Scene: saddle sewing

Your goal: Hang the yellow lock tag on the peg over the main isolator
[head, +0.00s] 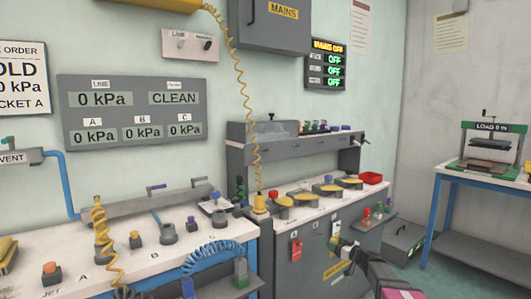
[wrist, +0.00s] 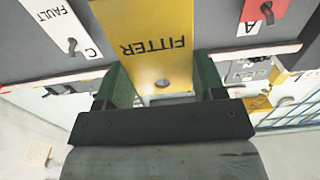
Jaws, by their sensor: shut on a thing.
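In the wrist view my gripper (wrist: 162,88) is shut on the yellow lock tag (wrist: 150,45). In the head view my gripper (head: 336,244) is in front of the grey cabinet under the right bench, with the tag small and hard to make out. A dark grey box marked MAINS (head: 283,12) is high on the wall. No peg can be made out near it in the head view, and the box is cut off at the top.
A red tag (wrist: 278,18) hangs at A and a white FAULT tag (wrist: 50,18) hangs at C in the wrist view. The head view shows the red tag (head: 296,250) on the cabinet. A coiled yellow hose (head: 243,85) hangs beside the MAINS box. A status board (head: 326,64) reads MAINS OFF.

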